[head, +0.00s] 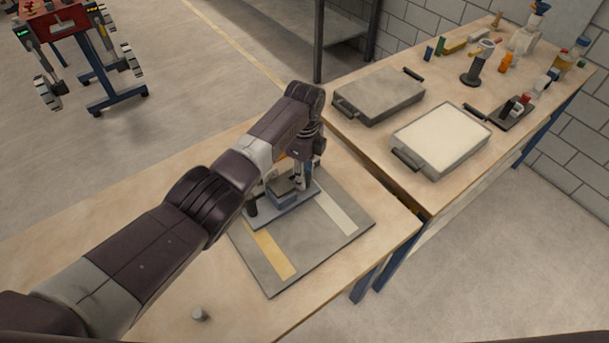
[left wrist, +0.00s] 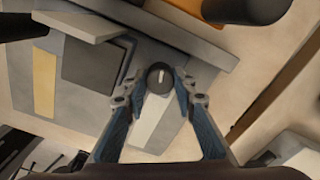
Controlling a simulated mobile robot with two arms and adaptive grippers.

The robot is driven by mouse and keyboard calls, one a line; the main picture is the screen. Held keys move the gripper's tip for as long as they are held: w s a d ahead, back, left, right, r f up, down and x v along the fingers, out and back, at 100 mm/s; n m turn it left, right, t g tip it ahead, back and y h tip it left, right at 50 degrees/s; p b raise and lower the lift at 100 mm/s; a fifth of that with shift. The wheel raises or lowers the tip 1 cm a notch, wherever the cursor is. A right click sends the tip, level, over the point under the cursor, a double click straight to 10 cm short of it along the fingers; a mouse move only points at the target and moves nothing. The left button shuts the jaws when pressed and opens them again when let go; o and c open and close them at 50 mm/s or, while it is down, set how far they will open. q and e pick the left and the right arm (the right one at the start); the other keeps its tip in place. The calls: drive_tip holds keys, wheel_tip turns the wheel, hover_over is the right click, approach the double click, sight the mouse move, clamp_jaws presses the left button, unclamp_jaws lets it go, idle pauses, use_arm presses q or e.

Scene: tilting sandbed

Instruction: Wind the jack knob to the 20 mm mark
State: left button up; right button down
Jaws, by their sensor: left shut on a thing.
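The jack (head: 285,213) stands on a grey board (head: 310,247) on the near table, partly hidden behind my left arm in the head view. In the left wrist view the jack knob (left wrist: 159,75) is a dark round knob with a white line across its face. My left gripper (left wrist: 159,85) has its fingertips on both sides of the knob and is shut on it. In the head view the left gripper (head: 302,178) points down at the jack's far right part. No millimetre scale or mark can be read. My right gripper is out of view.
The board has a yellow stripe (head: 270,254) and a pale stripe (head: 336,212). Two trays (head: 380,97), (head: 430,165) and several small items are on the other table. The near table's left part is clear.

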use_arm(q)
drive_tip(key=m+b, duration=0.1)
drive_tip(key=m, duration=0.6)
idle(0.6)
drive_tip(key=o, duration=0.9)
drive_tip(key=shift+r, duration=0.15)
wheel_tip(320, 180, up, 12)
